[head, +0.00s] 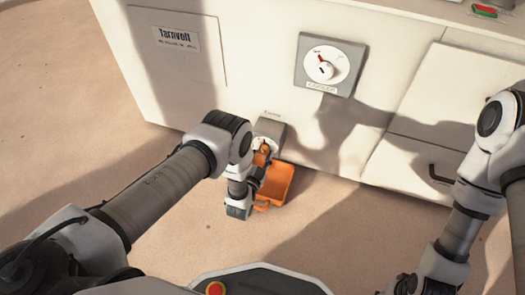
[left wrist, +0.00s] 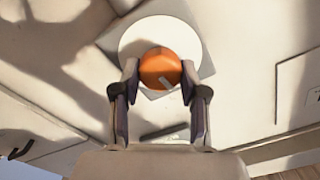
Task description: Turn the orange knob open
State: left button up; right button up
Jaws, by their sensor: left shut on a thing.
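The orange knob (left wrist: 160,68) sits on a round white plate (left wrist: 148,36) in the left wrist view, with a small grey mark low on its face. In the head view the knob (head: 265,148) shows small on a grey box (head: 270,129) low on the white cabinet front. My left gripper (left wrist: 159,74) is shut on the knob, one finger at each side of it. In the head view the left gripper (head: 261,165) partly covers the knob. My right gripper (head: 405,285) is at the bottom edge, partly cut off, and its fingers are not clear.
An orange bin (head: 281,182) is right by the left gripper, below the knob's box. A grey panel with a white dial and red mark (head: 330,64) is higher on the cabinet (head: 260,60). A drawer handle (head: 440,175) is at right. Floor at left is clear.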

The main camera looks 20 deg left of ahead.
pick_arm(q)
jog(key=m, duration=0.4)
jog(key=shift+m, duration=0.3)
jog(key=shift+d+f+m+p, duration=0.1)
jog(key=shift+m+p, duration=0.3)
jog(key=shift+m, duration=1.9)
jog(key=o, duration=1.1)
jog(key=s, duration=0.7)
jog(key=shift+s, duration=0.25)
